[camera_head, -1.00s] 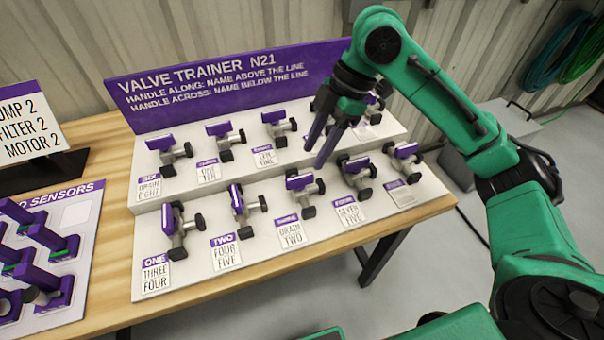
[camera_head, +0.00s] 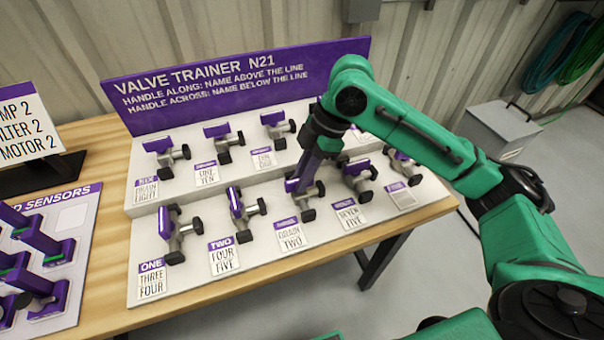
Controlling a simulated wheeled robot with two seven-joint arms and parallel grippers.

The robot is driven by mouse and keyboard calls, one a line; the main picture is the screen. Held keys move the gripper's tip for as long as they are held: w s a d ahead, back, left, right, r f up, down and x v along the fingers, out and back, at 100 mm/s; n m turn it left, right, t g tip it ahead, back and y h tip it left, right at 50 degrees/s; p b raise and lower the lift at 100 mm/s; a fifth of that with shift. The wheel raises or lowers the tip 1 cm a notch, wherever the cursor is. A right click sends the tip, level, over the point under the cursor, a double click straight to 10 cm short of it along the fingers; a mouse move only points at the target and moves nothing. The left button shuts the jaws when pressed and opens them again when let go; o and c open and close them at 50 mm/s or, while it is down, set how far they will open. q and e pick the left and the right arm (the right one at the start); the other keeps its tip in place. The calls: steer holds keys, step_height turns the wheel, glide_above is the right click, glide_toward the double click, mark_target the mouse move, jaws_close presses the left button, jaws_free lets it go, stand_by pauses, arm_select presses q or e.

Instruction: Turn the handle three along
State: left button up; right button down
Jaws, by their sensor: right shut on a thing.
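The valve trainer board (camera_head: 207,268) carries two rows of grey valves with purple handles. My right gripper (camera_head: 301,182) points down at the third front-row valve (camera_head: 309,205) and is shut on its purple handle (camera_head: 291,185). The fingers partly hide this handle, so its exact angle is hard to tell. The card below it (camera_head: 290,234) has a blurred heading and seems to end in "TWO". The handles of valve ONE (camera_head: 174,218) and valve TWO (camera_head: 235,203) run roughly front to back. My left gripper is not in view.
The purple header panel (camera_head: 230,85) stands behind the back row. Neighbouring valves stand close on both sides of my gripper. A sensor board (camera_head: 75,245) and a sign stand (camera_head: 32,135) are at the left on the wooden table (camera_head: 108,170).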

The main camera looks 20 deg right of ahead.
steer(key=shift+r, duration=0.1)
steer(key=shift+r+m+t+p, duration=0.15)
steer(key=shift+m+t+p, duration=0.15)
steer(key=shift+m+p, duration=0.6)
steer(key=m+t+h+p, duration=0.1)
steer(key=m+p, duration=0.3)
steer(key=p, duration=0.2)
steer(key=m+t+h+p, duration=0.1)
steer(key=m+p, duration=0.4)
steer(key=p, duration=0.1)
steer(key=m+t+h+p, duration=0.1)
steer(key=m+t+p, duration=0.1)
steer(key=m+p, duration=0.3)
steer(key=shift+s+a+p, duration=0.3)
steer(key=shift+s+p, duration=0.05)
steer(key=shift+p, duration=0.45)
steer(key=shift+f+m+h+p, duration=0.2)
steer(key=shift+m+h+p, duration=0.4)
steer(key=shift+m+p, duration=0.5)
steer(key=c, duration=0.8)
jaws_free()
steer(key=shift+c, duration=0.2)
